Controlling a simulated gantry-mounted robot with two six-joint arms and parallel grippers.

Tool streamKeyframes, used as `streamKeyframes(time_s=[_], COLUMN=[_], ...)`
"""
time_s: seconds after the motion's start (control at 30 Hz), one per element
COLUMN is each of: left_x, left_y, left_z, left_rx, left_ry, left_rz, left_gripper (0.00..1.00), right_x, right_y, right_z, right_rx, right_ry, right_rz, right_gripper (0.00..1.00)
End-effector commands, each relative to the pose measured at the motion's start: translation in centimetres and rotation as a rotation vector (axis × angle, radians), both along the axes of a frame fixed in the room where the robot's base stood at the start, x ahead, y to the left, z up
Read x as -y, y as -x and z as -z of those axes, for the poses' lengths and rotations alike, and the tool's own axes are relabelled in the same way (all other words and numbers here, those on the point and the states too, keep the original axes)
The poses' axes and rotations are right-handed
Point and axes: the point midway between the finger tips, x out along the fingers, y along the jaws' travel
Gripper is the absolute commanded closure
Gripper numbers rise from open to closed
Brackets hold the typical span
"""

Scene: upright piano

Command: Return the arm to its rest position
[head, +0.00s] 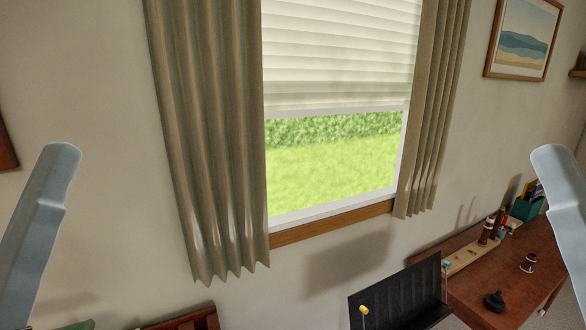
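My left arm (38,230) shows as a pale blue-grey link at the left edge, raised in front of the wall. My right arm (566,205) shows as a similar link at the right edge, in front of the wall and part of the wooden top. Neither gripper is in the picture, so their fingers and anything in them are hidden. No arm is seen touching anything.
A window (335,165) with beige curtains (212,150) fills the middle. At lower right, a reddish-brown wooden top (500,285) holds a black knob-like object (494,300), a small dark cup-like piece (528,263) and a teal box (526,208). A black panel (395,297) stands beside it.

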Motion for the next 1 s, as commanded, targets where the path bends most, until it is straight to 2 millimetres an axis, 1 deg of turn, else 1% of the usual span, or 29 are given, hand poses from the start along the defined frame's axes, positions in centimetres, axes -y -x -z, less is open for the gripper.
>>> streamKeyframes(time_s=[0.03,0.07,0.1,0.2,0.3,0.37,0.43,0.6,1.0], left_x=[0.0,0.0,0.0,0.0,0.0,0.0,0.0,-0.1,-0.1], left_y=[0.0,0.0,0.0,0.0,0.0,-0.1,-0.1,-0.1,0.0], left_z=[-5.1,-6.6,-8.6,-12.6,-15.1,-15.9,-16.2,-15.8,-15.8], left_rx=[0.000,0.000,0.000,0.000,-0.001,-0.001,-0.001,0.000,0.000], left_ry=[0.000,0.000,0.000,0.000,0.000,0.000,0.000,0.000,0.000], left_rz=[-0.001,-0.001,-0.001,-0.001,-0.001,-0.003,-0.003,-0.003,-0.003], left_gripper=[0.25,0.25,0.25,0.25,0.25,0.25,0.25,0.25,0.25], right_x=[0.0,0.0,0.0,0.0,0.0,0.0,0.0,0.0,0.0], right_y=[0.0,0.0,0.0,0.0,0.0,0.0,0.0,0.0,0.0], right_z=[-5.1,-6.6,-8.6,-12.6,-15.1,-15.9,-16.2,-15.8,-15.8], right_rx=[0.000,0.000,0.000,0.001,0.000,0.000,0.000,-0.001,-0.001], right_ry=[0.000,0.000,0.000,0.000,0.000,0.000,0.000,0.000,0.000], right_rz=[0.000,0.000,0.000,0.000,0.000,0.000,0.000,0.000,0.000], right_gripper=[0.45,0.45,0.45,0.45,0.45,0.45,0.45,0.45,0.45])
